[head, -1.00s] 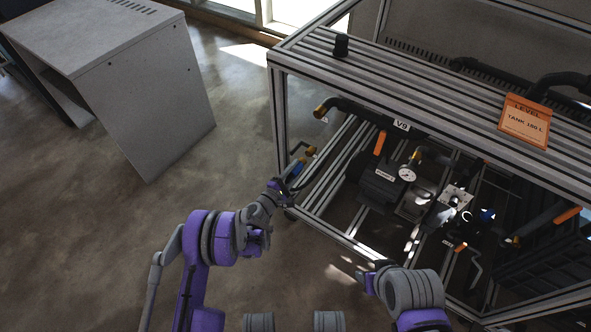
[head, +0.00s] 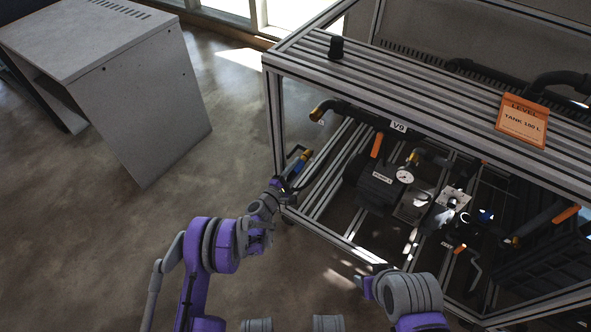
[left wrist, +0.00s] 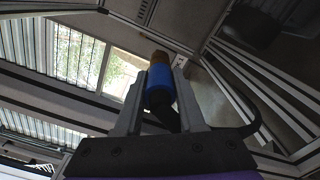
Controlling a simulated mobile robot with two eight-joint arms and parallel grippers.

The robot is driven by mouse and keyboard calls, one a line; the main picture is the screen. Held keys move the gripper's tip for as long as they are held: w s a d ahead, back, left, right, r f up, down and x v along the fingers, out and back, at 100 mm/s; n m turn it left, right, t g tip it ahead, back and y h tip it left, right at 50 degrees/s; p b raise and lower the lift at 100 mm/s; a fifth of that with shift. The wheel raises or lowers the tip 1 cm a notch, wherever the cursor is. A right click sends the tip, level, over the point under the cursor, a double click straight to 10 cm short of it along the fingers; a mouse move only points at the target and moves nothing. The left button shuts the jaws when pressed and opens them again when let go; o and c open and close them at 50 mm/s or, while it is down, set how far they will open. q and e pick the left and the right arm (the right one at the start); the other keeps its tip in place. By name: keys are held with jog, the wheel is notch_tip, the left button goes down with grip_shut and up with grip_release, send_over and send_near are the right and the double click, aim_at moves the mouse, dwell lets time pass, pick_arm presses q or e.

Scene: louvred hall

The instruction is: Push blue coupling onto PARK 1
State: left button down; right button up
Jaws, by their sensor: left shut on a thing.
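The blue coupling (left wrist: 160,84) is a blue sleeve with a brass-coloured tip, and a dark hose shows behind it. In the left wrist view it lies between the two fingers of my left gripper (left wrist: 160,103), which is shut on it. In the head view the coupling (head: 298,168) is small, with its brass end pointing up and right. There my left gripper (head: 287,182) is at the near left corner post of the frame. My right gripper (head: 366,284) is low in the head view, and its fingers are not clear.
An aluminium-profile frame (head: 330,63) fills the right, with a V9 label (head: 398,126), a gauge (head: 405,176), an orange tank sign (head: 523,120) and dark pipes. A brass-ended hose (head: 320,112) juts out at its left. A grey cabinet (head: 140,110) stands at left. Floor between them is clear.

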aim_at(293, 172)
pick_arm(q)
jog(key=shift+c, duration=2.2)
grip_release()
jog(key=shift+v, duration=3.55)
pick_arm(e)
jog(key=shift+f, duration=0.15)
pick_arm(q)
jog(key=shift+s+a, duration=0.1)
